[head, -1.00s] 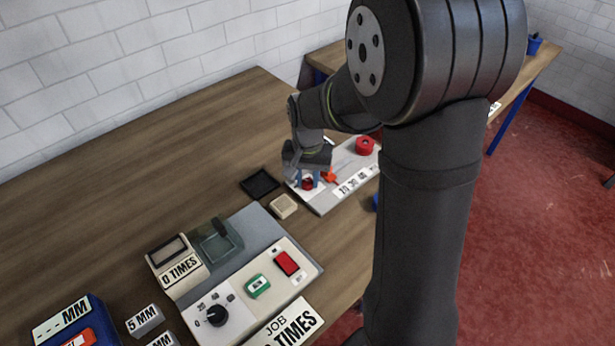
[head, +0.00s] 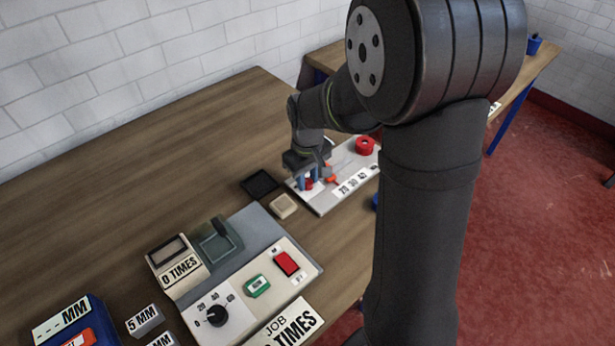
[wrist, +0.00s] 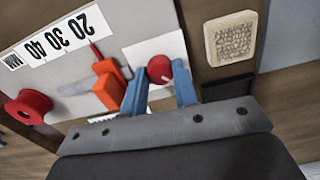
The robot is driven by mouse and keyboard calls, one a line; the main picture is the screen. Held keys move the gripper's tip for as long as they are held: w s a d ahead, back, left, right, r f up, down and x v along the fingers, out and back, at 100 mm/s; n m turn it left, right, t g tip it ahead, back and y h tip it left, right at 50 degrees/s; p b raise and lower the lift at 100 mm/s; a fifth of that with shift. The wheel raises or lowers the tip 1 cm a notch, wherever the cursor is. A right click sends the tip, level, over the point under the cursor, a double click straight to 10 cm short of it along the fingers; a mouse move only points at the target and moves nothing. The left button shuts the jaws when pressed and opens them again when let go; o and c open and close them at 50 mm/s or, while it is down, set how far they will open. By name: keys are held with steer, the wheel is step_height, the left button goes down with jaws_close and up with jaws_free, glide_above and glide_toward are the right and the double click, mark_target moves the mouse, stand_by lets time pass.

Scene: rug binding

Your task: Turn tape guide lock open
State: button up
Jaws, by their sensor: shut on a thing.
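The tape guide is a light grey plate (head: 330,203) with a printed 20 30 40 MM scale, an orange slider (head: 331,178) and a red spool-like knob (head: 364,146) at its far end. A small round red lock knob (wrist: 159,69) sits on a white square label (wrist: 153,47) at the plate's near end. My gripper (wrist: 160,82) has its blue fingers shut on the lock knob, one on each side. The knob shows a pale line on its face. The orange slider also shows in the wrist view (wrist: 108,88), close beside one finger.
A beige textured pad (head: 283,206) and a black tray (head: 260,184) lie left of the plate. A grey machine panel (head: 240,310) with a dial, green button and red switch stands nearer. The wooden table is bare behind them.

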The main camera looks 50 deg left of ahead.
mark_target(307, 181)
steer(key=shift+n, duration=0.5)
steer(key=o, duration=1)
steer(key=shift+r, duration=0.15)
step_height(307, 181, up, 17)
stand_by(0.5)
step_height(307, 181, down, 17)
steer(key=shift+f, duration=0.15)
stand_by(0.4)
